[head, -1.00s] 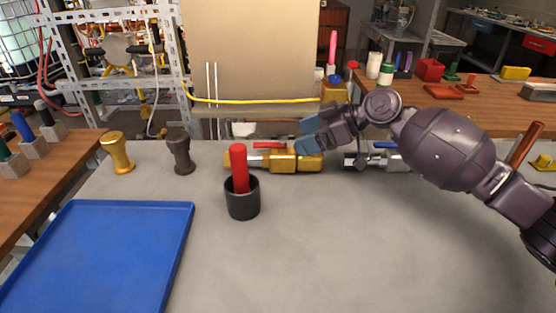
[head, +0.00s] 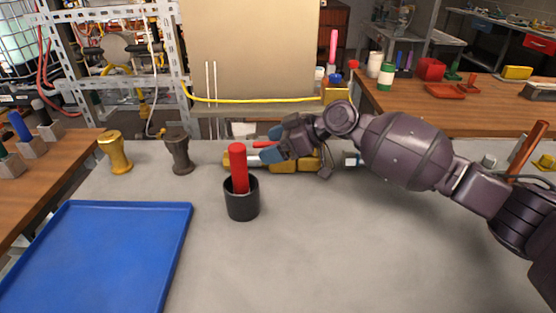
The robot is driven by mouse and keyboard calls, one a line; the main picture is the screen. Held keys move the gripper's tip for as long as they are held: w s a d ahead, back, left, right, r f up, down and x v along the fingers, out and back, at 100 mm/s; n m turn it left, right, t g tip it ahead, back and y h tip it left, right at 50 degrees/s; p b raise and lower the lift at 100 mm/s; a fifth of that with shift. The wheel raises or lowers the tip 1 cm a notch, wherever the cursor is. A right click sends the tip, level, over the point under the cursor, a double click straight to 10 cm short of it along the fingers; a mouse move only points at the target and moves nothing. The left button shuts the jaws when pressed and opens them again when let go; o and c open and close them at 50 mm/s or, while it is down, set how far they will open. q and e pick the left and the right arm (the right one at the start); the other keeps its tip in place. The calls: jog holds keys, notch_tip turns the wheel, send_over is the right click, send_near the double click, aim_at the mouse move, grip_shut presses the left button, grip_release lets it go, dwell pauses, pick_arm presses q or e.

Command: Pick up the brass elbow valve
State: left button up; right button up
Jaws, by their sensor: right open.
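A brass valve body (head: 290,166) with a red lever (head: 266,144) lies along the back of the grey table; I take it to be the brass elbow valve, though its shape is partly hidden. My right gripper (head: 268,152), with blue fingertips, is open and sits just above and in front of this valve, near its red lever. The fingers cover part of the valve, and I cannot tell if they touch it. My left gripper is out of view.
A black cup (head: 242,200) holding a red stick (head: 238,167) stands in front of the valve. A blue tray (head: 95,255) lies front left. A gold fitting (head: 115,152) and a dark fitting (head: 179,152) stand back left. The table's front right is clear.

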jog(key=c, duration=1.3)
jog(key=shift+c, duration=0.3)
jog(key=shift+r, duration=0.1)
